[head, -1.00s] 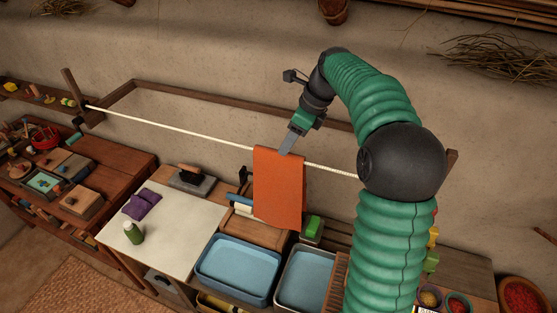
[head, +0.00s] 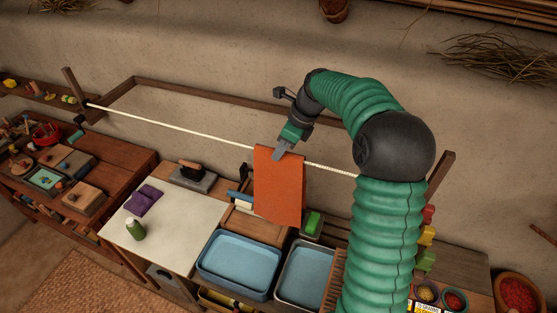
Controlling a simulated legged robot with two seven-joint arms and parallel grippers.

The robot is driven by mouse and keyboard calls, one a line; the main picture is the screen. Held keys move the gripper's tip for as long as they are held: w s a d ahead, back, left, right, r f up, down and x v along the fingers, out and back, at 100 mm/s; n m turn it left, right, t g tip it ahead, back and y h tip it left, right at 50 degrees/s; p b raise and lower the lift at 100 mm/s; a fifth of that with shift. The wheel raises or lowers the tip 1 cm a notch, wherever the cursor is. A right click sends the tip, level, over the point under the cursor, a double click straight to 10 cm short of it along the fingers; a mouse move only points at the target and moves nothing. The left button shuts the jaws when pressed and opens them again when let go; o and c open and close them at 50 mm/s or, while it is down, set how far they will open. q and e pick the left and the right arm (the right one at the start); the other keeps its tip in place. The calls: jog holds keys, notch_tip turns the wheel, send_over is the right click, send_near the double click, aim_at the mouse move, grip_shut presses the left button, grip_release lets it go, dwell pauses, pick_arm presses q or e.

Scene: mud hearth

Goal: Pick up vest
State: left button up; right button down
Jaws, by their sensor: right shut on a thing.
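An orange cloth (head: 278,190), the only garment-like piece that I see and perhaps the vest, hangs over a white line (head: 170,127) in the middle of the head view. My right gripper (head: 281,155) points down at the cloth's top edge and is shut on it. The fingertips overlap the upper part of the cloth, and the cloth still hangs flat. The cloth's far side is hidden. My left gripper is not in view.
Below the cloth stand two blue basins (head: 205,275). A white tabletop (head: 181,252) at left holds a folded purple cloth (head: 144,200) and a green bottle (head: 135,229). A flat iron (head: 188,170) rests behind. A wooden bench (head: 120,165) with trays lies further left.

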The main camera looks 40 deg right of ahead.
jog(key=shift+d, duration=0.1)
jog(key=shift+r, duration=0.1)
jog(key=shift+d+r, duration=0.15)
jog(key=shift+r, duration=0.05)
jog(key=r+b, duration=0.1)
jog(key=s+r+b, duration=0.1)
jog(key=shift+a+r+b, duration=0.2)
jog(key=shift+r+b, duration=0.1)
jog(key=s+a+r+b, duration=0.1)
jog(key=s+a+b, duration=0.1)
jog(key=s, duration=0.5)
jog(key=s+a+r+b, duration=0.1)
jog(key=s+a+b, duration=0.1)
jog(key=s, duration=0.5)
jog(key=shift+s+a+b, duration=0.2)
jog(key=shift+a+b, duration=0.15)
jog(key=shift+b, duration=0.55)
